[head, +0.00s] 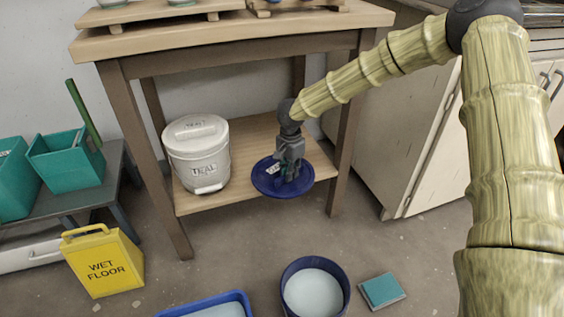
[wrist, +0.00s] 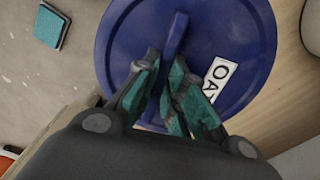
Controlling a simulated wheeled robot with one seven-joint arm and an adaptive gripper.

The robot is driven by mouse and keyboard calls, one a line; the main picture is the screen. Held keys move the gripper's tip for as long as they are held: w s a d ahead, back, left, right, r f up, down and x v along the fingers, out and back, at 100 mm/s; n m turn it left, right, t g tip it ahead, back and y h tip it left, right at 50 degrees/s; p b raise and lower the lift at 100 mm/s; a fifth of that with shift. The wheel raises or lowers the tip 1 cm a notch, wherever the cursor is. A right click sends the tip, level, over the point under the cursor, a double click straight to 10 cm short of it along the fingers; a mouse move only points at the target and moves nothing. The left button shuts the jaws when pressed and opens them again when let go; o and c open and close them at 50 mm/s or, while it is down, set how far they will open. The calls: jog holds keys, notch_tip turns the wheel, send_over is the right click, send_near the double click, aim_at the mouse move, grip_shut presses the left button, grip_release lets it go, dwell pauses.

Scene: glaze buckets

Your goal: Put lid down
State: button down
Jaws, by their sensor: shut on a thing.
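A round dark blue lid (head: 267,187) is in my gripper (head: 288,177), at the lower shelf of the wooden table in the head view. In the wrist view the blue lid (wrist: 222,40) has a raised handle bar and a white label starting "OAT". My gripper (wrist: 168,85) is shut on the handle. The lid overlaps the shelf's front edge; I cannot tell whether it touches the shelf. An open dark blue bucket (head: 343,276) with pale liquid stands on the floor in front.
A white lidded bucket marked "TEAL" (head: 203,171) stands on the shelf (head: 250,135) to the left. A yellow wet floor sign (head: 104,264), a blue tray (head: 236,298) and a teal block (head: 382,290) are on the floor. Table legs flank the shelf.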

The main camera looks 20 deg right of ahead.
jog(key=w+d+b, duration=0.1)
jog(key=w+b, duration=0.1)
jog(key=w, duration=0.2)
jog(key=w+d+f+b, duration=0.1)
jog(key=w+b, duration=0.1)
jog(key=w, duration=0.3)
jog(key=w+d+b, duration=0.1)
jog(key=w+b, duration=0.1)
jog(key=w, duration=0.2)
jog(key=shift+w+f, duration=0.3)
jog(key=shift+w, duration=0.45)
notch_tip(320, 180, down, 3)
jog(key=b, duration=0.3)
jog(key=shift+f, duration=0.2)
jog(key=c, duration=1.5)
grip_release()
notch_tip(320, 180, up, 8)
jog(key=p, duration=0.4)
jog(key=shift+f, duration=0.15)
jog(key=shift+s+d+f, duration=0.1)
